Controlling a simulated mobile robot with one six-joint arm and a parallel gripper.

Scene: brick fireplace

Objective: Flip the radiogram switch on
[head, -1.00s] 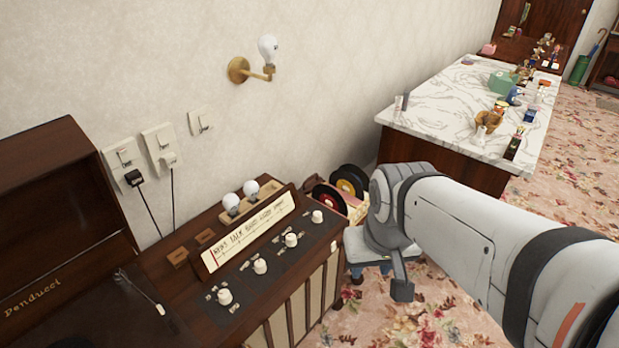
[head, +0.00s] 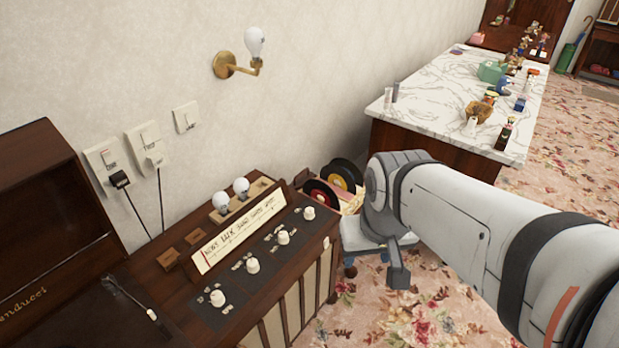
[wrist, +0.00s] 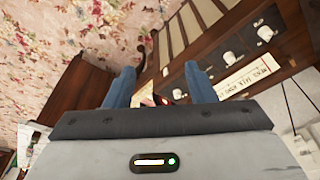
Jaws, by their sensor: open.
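The dark wooden radiogram (head: 290,262) stands against the wall at lower left, with white knobs and a paper dial strip on its top panel. Above it on the wall are a left switch socket (head: 104,158) with a black plug, a middle switch socket (head: 139,135) with a white plug, and a separate small switch (head: 185,117). Their labels are too small to read surely. My gripper (wrist: 160,72) is open and empty in the wrist view, its blue fingers apart, with the radiogram's knobs and strip beyond. In the head view my wrist mostly hides it, right of the radiogram.
Two bulbs (head: 231,195) stand on the radiogram's back edge, and its raised lid (head: 40,200) is at left. A bulb wall lamp (head: 254,45) is above. Records (head: 330,185) sit beyond the radiogram. A marble-topped counter (head: 430,95) holds small items. Flowered carpet is clear at right.

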